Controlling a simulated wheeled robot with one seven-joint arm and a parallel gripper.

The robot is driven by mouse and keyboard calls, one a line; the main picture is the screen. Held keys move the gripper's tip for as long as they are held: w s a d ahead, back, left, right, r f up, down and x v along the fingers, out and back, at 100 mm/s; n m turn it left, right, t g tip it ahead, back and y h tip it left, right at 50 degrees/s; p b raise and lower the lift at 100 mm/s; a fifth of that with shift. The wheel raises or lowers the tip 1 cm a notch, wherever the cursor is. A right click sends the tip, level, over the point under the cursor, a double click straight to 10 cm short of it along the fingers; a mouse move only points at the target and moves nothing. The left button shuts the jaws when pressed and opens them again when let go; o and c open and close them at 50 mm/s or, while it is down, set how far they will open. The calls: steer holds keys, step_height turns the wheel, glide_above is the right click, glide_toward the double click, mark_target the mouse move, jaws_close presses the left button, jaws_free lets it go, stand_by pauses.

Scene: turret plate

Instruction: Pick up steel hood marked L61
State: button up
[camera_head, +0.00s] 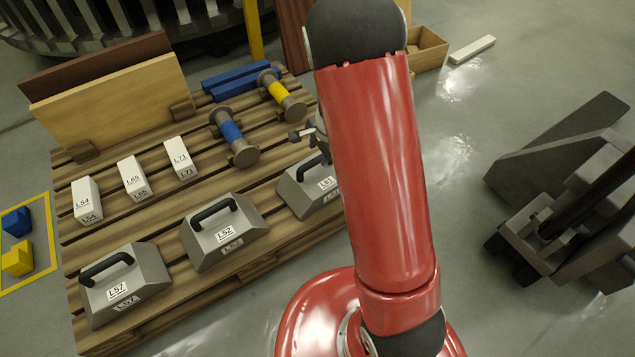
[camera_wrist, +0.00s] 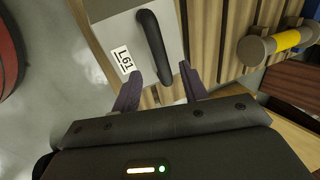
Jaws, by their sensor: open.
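The steel hood marked L61 (camera_head: 303,193) sits on the pallet at its front right in the head view, partly hidden behind my red arm. It is a grey block with sloped sides, a black bar handle and a white label. In the wrist view the hood (camera_wrist: 115,32) is at the top, with its handle (camera_wrist: 153,45) running lengthwise. My gripper (camera_wrist: 162,82) is open, its two fingers on either side of the handle's near end in that picture. I cannot tell whether they touch it. In the head view my gripper is mostly hidden behind my arm.
Hoods L52 (camera_head: 226,242) and L57 (camera_head: 140,296) stand left of L61 on the wooden pallet (camera_head: 185,215). White blocks, blue and yellow spools (camera_head: 284,97) and upright boards (camera_head: 110,105) lie behind. A dark pallet jack (camera_head: 565,215) stands right on open floor.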

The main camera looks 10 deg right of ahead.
mark_target(316, 160)
steer(key=b+x, duration=0.2)
steer(key=x, duration=0.5)
steer(key=shift+f, duration=0.25)
steer(key=shift+r, duration=0.1)
steer(key=shift+c, duration=0.2)
jaws_close()
steer(key=shift+a, duration=0.1)
stand_by(0.8)
